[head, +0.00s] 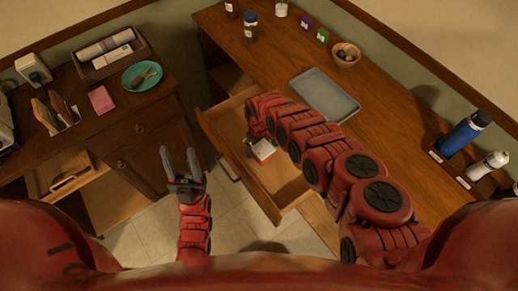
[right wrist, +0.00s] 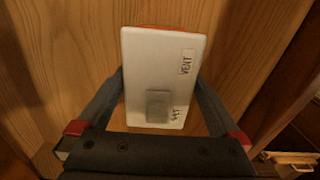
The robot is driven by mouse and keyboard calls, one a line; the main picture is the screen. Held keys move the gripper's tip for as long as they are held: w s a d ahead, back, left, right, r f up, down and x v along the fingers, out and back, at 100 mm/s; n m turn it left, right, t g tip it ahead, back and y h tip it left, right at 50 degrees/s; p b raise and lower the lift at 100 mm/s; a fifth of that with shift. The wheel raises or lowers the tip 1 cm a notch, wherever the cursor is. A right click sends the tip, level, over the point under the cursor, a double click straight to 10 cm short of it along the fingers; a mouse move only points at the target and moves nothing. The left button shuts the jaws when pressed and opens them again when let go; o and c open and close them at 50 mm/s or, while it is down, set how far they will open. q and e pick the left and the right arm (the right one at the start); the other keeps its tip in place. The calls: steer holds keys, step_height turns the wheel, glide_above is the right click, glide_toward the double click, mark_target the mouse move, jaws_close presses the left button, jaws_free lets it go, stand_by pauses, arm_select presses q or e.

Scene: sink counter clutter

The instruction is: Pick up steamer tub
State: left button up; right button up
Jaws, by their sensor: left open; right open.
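A white tub (right wrist: 163,72) with a reddish-orange edge, a grey patch and "VENT" lettering fills the middle of the right wrist view. It appears to be the steamer tub; in the head view the tub (head: 264,150) sits inside the open drawer. My right gripper (right wrist: 160,85) is open, with one finger on each side of the tub. I cannot tell whether the fingers touch it. In the head view my right arm partly hides that gripper and the tub. My left gripper (head: 181,160) is open and empty over the floor, left of the drawer.
The open wooden drawer (head: 220,124) has walls around the tub. The counter above holds a grey tray (head: 324,96), a bowl (head: 346,55) and a blue bottle (head: 465,134). The left cabinet holds a teal plate (head: 142,76) and a basket (head: 110,55).

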steer(key=shift+d+f, duration=0.1)
steer(key=shift+f, duration=0.55)
steer(key=c, duration=1.3)
